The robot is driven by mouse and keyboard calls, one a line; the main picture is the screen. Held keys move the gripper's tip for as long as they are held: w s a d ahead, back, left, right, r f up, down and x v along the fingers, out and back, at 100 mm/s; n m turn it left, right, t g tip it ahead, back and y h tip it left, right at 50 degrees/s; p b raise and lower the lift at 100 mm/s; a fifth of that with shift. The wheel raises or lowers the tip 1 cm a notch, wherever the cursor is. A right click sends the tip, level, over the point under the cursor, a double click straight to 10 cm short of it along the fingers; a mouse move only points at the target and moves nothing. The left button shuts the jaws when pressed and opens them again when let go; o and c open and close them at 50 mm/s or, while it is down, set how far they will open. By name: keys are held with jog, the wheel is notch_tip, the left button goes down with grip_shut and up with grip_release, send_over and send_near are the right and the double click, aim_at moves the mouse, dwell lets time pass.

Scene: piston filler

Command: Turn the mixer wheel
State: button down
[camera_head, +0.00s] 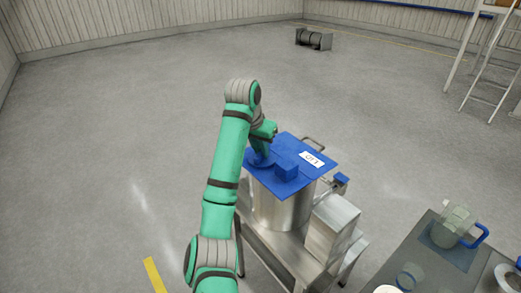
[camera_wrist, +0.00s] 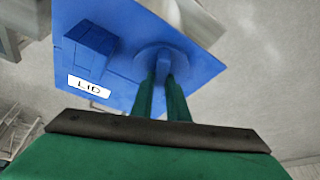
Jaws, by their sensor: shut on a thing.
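The mixer wheel (camera_wrist: 152,55) is a round blue piece on the square blue lid (camera_head: 315,172) of the metal filler drum. In the wrist view the lid (camera_wrist: 116,20) carries a white label reading LID. My gripper (camera_wrist: 161,77) reaches down onto the wheel with its two green fingers close together, shut on it. In the head view my gripper (camera_head: 262,151) is over the left part of the lid, and my arm and gripper hide part of the wheel (camera_head: 260,161). The exact contact of the fingertips is hard to see.
A raised blue block (camera_head: 286,171) sits on the lid near the wheel. A metal handle (camera_head: 314,143) rises at the lid's far edge. A steel box (camera_head: 332,228) stands beside the drum. A grey table (camera_head: 425,268) with a jug (camera_head: 455,224) is at lower right. The floor left is clear.

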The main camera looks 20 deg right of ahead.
jog(key=n+y, duration=0.1)
jog(key=n, duration=0.2)
jog(key=n+t+y, duration=0.1)
jog(key=n, duration=0.2)
jog(key=shift+s+d+r+n, duration=0.1)
jog(key=shift+d+n, duration=0.05)
jog(key=shift+n, duration=0.15)
jog(key=n+y, duration=0.1)
jog(key=n, duration=0.1)
jog(key=n+y, duration=0.1)
jog(key=n, duration=0.3)
jog(key=shift+d+y, duration=0.25)
jog(key=shift+y, duration=0.15)
jog(key=shift+n, duration=0.3)
jog(key=c, duration=1.7)
grip_release()
jog(key=v, duration=1)
jog(key=shift+s+d+r, duration=0.1)
jog(key=shift+s+r, duration=0.1)
jog(key=shift+r, duration=0.1)
